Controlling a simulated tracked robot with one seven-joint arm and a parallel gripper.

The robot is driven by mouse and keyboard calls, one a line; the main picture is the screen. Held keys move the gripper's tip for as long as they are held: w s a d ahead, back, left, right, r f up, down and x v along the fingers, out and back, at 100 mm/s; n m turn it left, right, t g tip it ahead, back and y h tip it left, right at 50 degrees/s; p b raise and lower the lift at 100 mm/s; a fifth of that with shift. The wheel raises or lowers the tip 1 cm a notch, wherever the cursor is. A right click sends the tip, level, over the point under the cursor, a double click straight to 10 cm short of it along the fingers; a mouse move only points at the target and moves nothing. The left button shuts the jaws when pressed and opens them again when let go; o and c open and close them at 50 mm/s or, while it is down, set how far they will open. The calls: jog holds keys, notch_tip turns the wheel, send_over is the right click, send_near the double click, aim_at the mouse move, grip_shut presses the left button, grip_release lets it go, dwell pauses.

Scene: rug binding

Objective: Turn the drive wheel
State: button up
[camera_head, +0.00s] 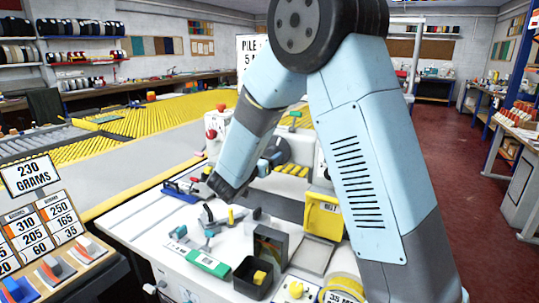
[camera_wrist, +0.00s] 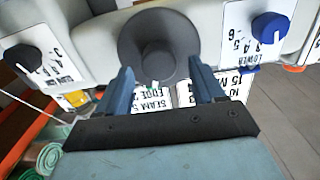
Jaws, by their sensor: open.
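The drive wheel appears to be the dark grey round disc (camera_wrist: 158,40) with a raised hub, on the pale machine body in the wrist view. In the head view a dark round part (camera_head: 278,149), likely the same wheel, shows partly behind my arm. My gripper (camera_wrist: 163,88) is open and empty. Its two blue fingers point at the wheel's lower edge, one toward each side. I cannot tell whether they touch the rim. In the head view my gripper (camera_head: 268,163) is small and partly hidden near the machine.
A black knob (camera_wrist: 22,58) and a blue knob (camera_wrist: 268,27) on labelled plates flank the wheel. In the head view a black bin (camera_head: 252,279), a yellow box (camera_head: 322,216) and small tools crowd the white worktop (camera_head: 150,228). The red floor (camera_head: 470,190) at right is open.

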jog(key=shift+x, duration=1.15)
jog(key=c, duration=1)
jog(key=shift+m, duration=0.7)
jog(key=m, duration=0.2)
jog(key=shift+m, duration=2.2)
jog(key=shift+d, duration=0.1)
